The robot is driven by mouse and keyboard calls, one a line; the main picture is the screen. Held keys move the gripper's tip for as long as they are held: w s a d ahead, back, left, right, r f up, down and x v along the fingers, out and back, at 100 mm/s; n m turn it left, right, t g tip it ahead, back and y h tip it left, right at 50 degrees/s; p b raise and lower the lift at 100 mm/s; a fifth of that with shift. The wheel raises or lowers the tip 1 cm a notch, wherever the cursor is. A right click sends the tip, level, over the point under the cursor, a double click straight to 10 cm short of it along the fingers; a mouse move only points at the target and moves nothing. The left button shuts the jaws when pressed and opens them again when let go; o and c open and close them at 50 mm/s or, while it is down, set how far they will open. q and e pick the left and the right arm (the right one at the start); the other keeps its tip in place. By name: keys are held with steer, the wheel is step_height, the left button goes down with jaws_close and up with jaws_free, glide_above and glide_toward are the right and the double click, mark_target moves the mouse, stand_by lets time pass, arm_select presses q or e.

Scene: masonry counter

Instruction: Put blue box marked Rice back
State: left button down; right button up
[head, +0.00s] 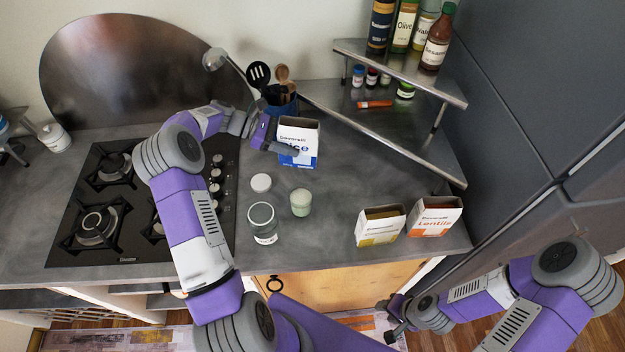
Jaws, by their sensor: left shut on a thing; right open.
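The white and blue box marked Rice (300,132) is at the back of the counter, in front of the blue utensil pot. My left gripper (285,147) is shut on the Rice box from its left side, and its fingers cover part of the label. The box looks roughly upright; I cannot tell whether its base touches the counter. My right gripper (392,322) is open and empty, low in front of the counter's front edge.
A yellow-marked box (380,226) and a Lentils box (434,217) stand at the front right. A jar (262,222), a green candle-like jar (300,203) and a lid (261,183) stand mid-counter. A corner shelf (400,68) holds bottles. The utensil pot (281,104) is behind the box.

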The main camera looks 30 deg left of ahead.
arm_select(q)
steer(key=shift+w+d+n+t+b, duration=1.25)
steer(key=shift+w+b, duration=1.1)
steer(key=shift+b, duration=0.95)
steer(key=shift+t+y, duration=0.25)
steer(key=shift+y, duration=0.05)
steer(key=shift+a+f+b, duration=0.15)
steer(key=shift+f+b, duration=0.5)
steer(key=shift+f, duration=4.2)
steer(key=shift+c, duration=1.9)
jaws_free()
steer(key=shift+f, duration=0.2)
steer(key=shift+r, duration=0.25)
steer(key=v, duration=1.2)
steer(key=shift+p, duration=0.4)
